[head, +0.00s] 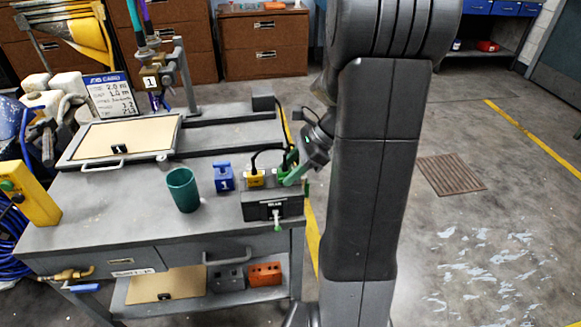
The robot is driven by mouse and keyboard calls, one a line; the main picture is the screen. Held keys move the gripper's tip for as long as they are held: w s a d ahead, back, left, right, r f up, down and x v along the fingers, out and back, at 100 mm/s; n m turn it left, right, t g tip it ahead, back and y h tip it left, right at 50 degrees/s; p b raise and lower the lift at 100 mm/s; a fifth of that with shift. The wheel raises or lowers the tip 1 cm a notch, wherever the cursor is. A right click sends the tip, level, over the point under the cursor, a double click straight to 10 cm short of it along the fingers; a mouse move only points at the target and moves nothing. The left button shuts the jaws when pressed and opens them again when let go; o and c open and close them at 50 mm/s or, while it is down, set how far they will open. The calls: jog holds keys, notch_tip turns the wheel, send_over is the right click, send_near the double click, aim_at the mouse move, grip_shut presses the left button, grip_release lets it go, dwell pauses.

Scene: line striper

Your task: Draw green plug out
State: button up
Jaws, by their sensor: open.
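A green plug (286,160) with a black cable stands at the back right of a dark control box (262,209) on the cart's right end. It appears to be seated in the box, though its lower part is hidden. My gripper (293,174) is open and right at the plug, coming in from the right. Its green fingers overlap the plug, and I cannot tell whether they touch it.
A blue block marked 1 (223,178) and a green cup (183,191) stand left of the box. A framed panel (125,139) lies at the back left of the grey cart (120,215). A yellow object (32,194) stands at its left edge. My arm hides the area right of the cart.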

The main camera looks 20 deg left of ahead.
grip_shut()
jog(key=shift+r+p, duration=0.75)
jog(key=shift+p, duration=0.25)
jog(key=shift+r+p, duration=1.65)
jog(key=shift+p, duration=0.25)
